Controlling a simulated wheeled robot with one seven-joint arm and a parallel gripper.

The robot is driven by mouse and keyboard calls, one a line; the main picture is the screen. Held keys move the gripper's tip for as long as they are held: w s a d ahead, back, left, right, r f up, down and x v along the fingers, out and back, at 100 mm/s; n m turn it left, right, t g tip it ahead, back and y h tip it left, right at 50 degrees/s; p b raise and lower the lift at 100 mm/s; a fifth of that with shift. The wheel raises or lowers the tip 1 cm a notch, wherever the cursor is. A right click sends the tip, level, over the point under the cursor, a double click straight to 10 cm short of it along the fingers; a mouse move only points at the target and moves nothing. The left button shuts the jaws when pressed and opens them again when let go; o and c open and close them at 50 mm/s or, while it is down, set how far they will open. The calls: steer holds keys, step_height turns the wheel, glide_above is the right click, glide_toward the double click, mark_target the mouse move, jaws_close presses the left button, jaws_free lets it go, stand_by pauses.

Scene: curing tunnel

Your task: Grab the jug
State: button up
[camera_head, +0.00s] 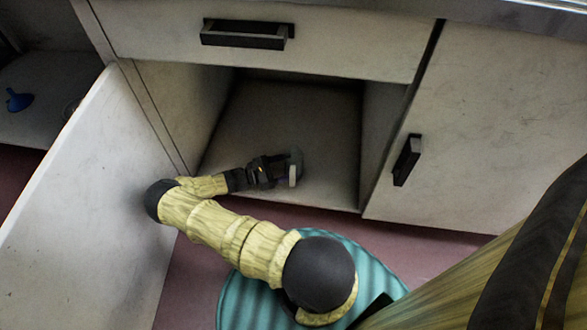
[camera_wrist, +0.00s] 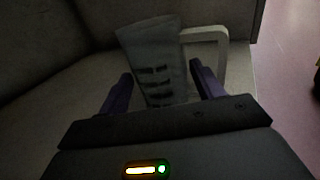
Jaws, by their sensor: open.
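The jug (camera_wrist: 152,52) is a pale, translucent vessel with dark markings on its side and a white handle (camera_wrist: 208,38) on its right. It stands on the floor of the open cabinet, seen close up in the wrist view. My gripper (camera_wrist: 160,85) is open, with one finger on the left of the jug's body and the other on its right, near the handle. In the head view my gripper (camera_head: 288,170) is inside the cabinet, and the jug (camera_head: 296,163) shows only in part, mostly hidden behind it. I cannot tell whether the fingers touch the jug.
The cabinet floor (camera_head: 310,120) around the jug is otherwise bare. An open door (camera_head: 80,200) stands to the left of my arm. A drawer with a dark handle (camera_head: 246,34) is above, and a shut door (camera_head: 480,130) is at right. A blue funnel-like thing (camera_head: 18,100) lies far left.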

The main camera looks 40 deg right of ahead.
mark_target(298, 163)
steer(key=b+x, duration=0.1)
steer(key=x, duration=0.2)
steer(key=shift+s+d+f+b, duration=0.1)
steer(key=shift+s+d+b, duration=0.05)
steer(key=shift+d+b, duration=0.2)
steer(key=shift+s+d, duration=0.1)
steer(key=shift+d, duration=0.15)
steer(key=c, duration=0.8)
steer(key=shift+o, duration=0.2)
steer(key=shift+r, duration=0.2)
step_height(298, 163, up, 10)
steer(key=p, duration=0.6)
steer(key=shift+p, duration=0.35)
steer(key=shift+f, duration=0.1)
